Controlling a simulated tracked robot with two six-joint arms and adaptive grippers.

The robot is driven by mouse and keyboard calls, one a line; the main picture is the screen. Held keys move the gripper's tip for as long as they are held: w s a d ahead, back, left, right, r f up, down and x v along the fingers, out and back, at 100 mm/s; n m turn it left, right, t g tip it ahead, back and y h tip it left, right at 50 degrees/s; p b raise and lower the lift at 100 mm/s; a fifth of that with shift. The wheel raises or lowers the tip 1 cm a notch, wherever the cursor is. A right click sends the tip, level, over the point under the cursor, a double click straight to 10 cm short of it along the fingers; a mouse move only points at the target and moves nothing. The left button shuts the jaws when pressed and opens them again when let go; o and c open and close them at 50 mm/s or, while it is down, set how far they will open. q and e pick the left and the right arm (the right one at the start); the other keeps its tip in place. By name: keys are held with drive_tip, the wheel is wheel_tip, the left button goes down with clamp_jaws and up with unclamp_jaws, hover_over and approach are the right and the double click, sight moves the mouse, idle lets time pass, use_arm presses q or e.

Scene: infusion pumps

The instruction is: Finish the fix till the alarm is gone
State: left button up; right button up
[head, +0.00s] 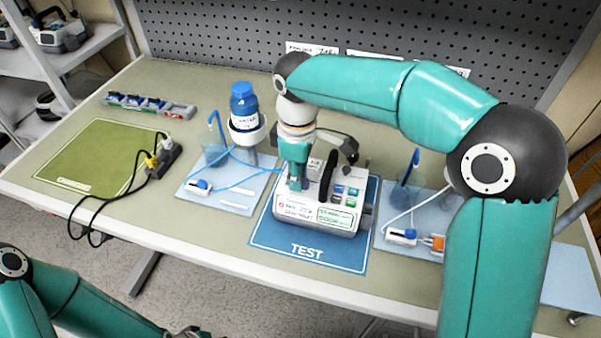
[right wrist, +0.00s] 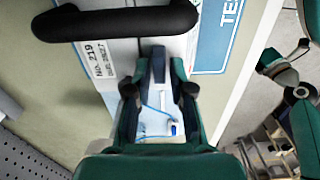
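A white infusion pump (head: 318,212) with a black handle, small coloured buttons and green-lettered front panel stands on the blue TEST mat (head: 307,249). Its lettering is too small to read surely. My right gripper (head: 297,182) points down at the pump's left side. In the right wrist view its fingers (right wrist: 160,72) are beside the pump's handle (right wrist: 115,22) and a "No. 219" label (right wrist: 103,62). A dark grey piece shows between the fingertips; whether they grip it is unclear. My left gripper (head: 188,333) is barely in view at the bottom edge.
Left of the pump, a blue-capped bottle (head: 244,105) stands in a holder above a light-blue mat with tubing. A power strip (head: 165,158) with black cables lies by the green mat (head: 95,158). Another tubing set (head: 402,236) lies right. A grey tray (head: 150,105) sits at the back left.

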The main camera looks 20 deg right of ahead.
clamp_jaws()
